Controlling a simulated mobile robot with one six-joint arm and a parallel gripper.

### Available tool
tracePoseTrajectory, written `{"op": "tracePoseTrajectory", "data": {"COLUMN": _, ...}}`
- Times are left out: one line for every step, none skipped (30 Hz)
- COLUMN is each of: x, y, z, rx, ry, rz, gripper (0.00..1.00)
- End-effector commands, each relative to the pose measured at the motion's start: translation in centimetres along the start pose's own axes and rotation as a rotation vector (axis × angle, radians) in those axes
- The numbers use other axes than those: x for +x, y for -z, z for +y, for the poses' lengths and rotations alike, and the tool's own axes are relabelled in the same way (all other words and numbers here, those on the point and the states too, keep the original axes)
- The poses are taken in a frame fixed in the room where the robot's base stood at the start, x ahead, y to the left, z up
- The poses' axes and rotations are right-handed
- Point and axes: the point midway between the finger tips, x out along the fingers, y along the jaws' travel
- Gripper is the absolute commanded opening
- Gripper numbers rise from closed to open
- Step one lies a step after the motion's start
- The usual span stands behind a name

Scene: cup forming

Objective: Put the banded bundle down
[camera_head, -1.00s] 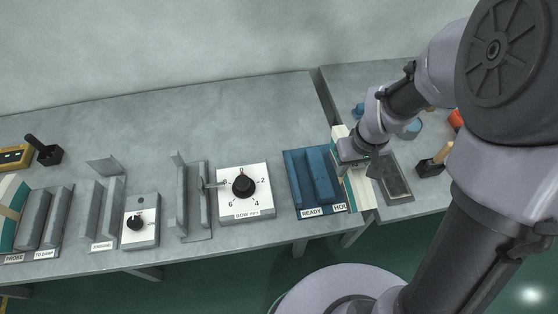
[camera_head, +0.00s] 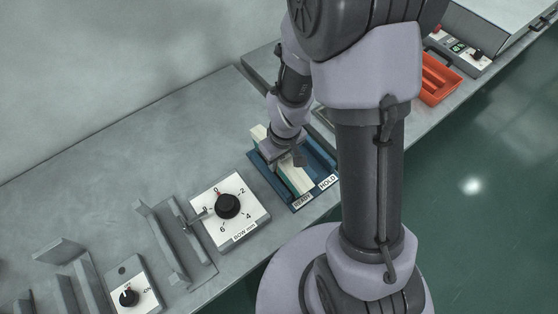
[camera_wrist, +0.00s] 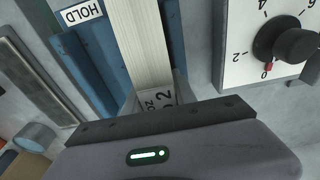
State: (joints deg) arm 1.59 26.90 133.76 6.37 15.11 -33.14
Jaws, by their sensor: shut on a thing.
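The banded bundle (camera_head: 294,178) is a long cream stack with a green edge. My gripper (camera_head: 286,158) is shut across it, with the jaws over its back half. In the wrist view the bundle's pale strip (camera_wrist: 139,45) runs away from the jaws, and its band is not clear. The bundle lies along the READY side of the blue two-lane tray (camera_head: 317,152), lined up with the lane. Whether it touches the tray floor I cannot tell. The HOLD lane (camera_wrist: 82,60) beside it looks empty.
A white dial box (camera_head: 230,208) stands close to the left of the tray. Grey upright fixtures (camera_head: 168,240) and a small switch box (camera_head: 130,288) are further left. An orange tray (camera_head: 437,80) is at the right. The bench behind the dial is clear.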

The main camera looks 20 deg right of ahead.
Motion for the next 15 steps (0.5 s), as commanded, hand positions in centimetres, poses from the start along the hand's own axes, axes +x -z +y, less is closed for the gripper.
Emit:
{"op": "tracePoseTrajectory", "data": {"x": -0.18, "y": 0.06, "z": 0.01, "rx": 0.000, "ry": 0.000, "rz": 0.001, "gripper": 0.00}}
{"op": "tracePoseTrajectory", "data": {"x": -0.20, "y": 0.07, "z": 0.01, "rx": 0.000, "ry": 0.000, "rz": 0.001, "gripper": 0.00}}
{"op": "tracePoseTrajectory", "data": {"x": -0.19, "y": 0.07, "z": 0.01, "rx": 0.000, "ry": 0.000, "rz": 0.001, "gripper": 0.00}}
{"op": "tracePoseTrajectory", "data": {"x": -0.13, "y": 0.06, "z": 0.01, "rx": 0.000, "ry": -0.001, "rz": 0.001, "gripper": 0.00}}
{"op": "tracePoseTrajectory", "data": {"x": -0.03, "y": 0.05, "z": 0.01, "rx": 0.000, "ry": -0.001, "rz": 0.001, "gripper": 0.00}}
{"op": "tracePoseTrajectory", "data": {"x": 0.12, "y": 0.04, "z": 0.01, "rx": 0.000, "ry": -0.001, "rz": 0.001, "gripper": 0.00}}
{"op": "tracePoseTrajectory", "data": {"x": 0.21, "y": 0.03, "z": 0.02, "rx": 0.000, "ry": -0.001, "rz": 0.002, "gripper": 0.00}}
{"op": "tracePoseTrajectory", "data": {"x": 0.16, "y": 0.00, "z": 0.00, "rx": 0.000, "ry": 0.000, "rz": 0.001, "gripper": 0.37}}
{"op": "tracePoseTrajectory", "data": {"x": 0.10, "y": 0.01, "z": 0.00, "rx": 0.000, "ry": 0.000, "rz": 0.001, "gripper": 0.44}}
{"op": "tracePoseTrajectory", "data": {"x": 0.08, "y": 0.01, "z": 0.00, "rx": 0.000, "ry": 0.000, "rz": 0.001, "gripper": 0.50}}
{"op": "tracePoseTrajectory", "data": {"x": 0.08, "y": 0.01, "z": 0.00, "rx": 0.000, "ry": 0.000, "rz": 0.001, "gripper": 0.54}}
{"op": "tracePoseTrajectory", "data": {"x": 0.07, "y": 0.01, "z": 0.01, "rx": 0.000, "ry": 0.000, "rz": 0.001, "gripper": 0.54}}
{"op": "tracePoseTrajectory", "data": {"x": 0.07, "y": 0.01, "z": 0.01, "rx": 0.000, "ry": 0.000, "rz": 0.001, "gripper": 0.54}}
{"op": "tracePoseTrajectory", "data": {"x": 0.07, "y": 0.01, "z": 0.01, "rx": 0.000, "ry": 0.000, "rz": 0.001, "gripper": 0.54}}
{"op": "tracePoseTrajectory", "data": {"x": 0.07, "y": 0.01, "z": 0.00, "rx": 0.000, "ry": 0.000, "rz": 0.001, "gripper": 0.54}}
